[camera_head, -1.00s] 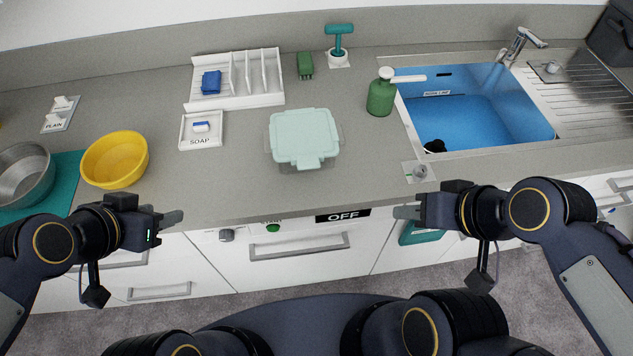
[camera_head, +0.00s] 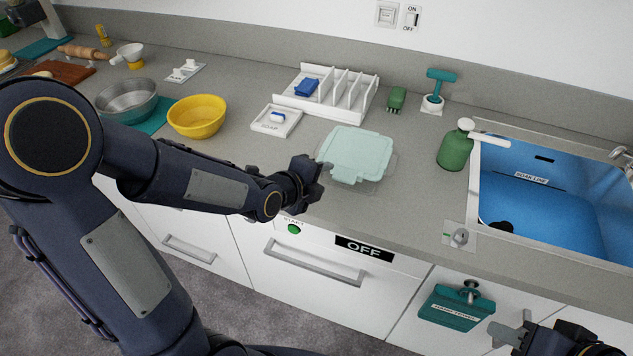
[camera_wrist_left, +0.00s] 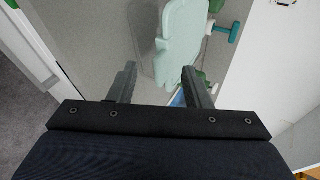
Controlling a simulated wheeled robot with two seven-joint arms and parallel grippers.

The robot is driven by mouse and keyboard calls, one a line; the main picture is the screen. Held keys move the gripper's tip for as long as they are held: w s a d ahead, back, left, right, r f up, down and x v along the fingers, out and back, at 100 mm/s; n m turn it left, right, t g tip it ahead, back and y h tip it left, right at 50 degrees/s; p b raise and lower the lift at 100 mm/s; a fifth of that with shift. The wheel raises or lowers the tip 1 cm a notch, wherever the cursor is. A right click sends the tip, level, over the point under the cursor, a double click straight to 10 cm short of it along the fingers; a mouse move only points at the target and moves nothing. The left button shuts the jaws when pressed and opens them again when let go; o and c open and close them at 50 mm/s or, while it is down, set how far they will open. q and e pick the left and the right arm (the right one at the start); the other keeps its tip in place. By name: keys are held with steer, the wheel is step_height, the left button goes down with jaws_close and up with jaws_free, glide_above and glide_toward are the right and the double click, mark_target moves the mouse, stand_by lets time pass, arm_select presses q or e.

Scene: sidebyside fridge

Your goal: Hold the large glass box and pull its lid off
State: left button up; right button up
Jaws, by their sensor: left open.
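The large glass box (camera_head: 378,181) stands on the counter with its pale mint lid (camera_head: 357,152) on top. A lid tab faces the counter's front edge. In the left wrist view the lid (camera_wrist_left: 183,35) is ahead of the fingers. My left gripper (camera_head: 322,168) is at the box's left front side in the head view. In the wrist view the left gripper (camera_wrist_left: 160,85) has its fingers apart with nothing seen held; whether they touch the box cannot be told. My right gripper (camera_head: 508,332) is low at the bottom right, away from the box, partly cut off by the frame.
The soap tray (camera_head: 276,120) and white rack (camera_head: 333,92) stand left of and behind the box. The green dispenser (camera_head: 456,148) and blue sink (camera_head: 550,195) are to its right. A yellow bowl (camera_head: 197,117) is further left. Bare counter lies before the box.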

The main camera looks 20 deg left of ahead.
arm_select(q)
steer(key=shift+x, duration=2.15)
arm_select(e)
steer(key=shift+r, duration=0.25)
arm_select(q)
steer(key=shift+r, duration=0.1)
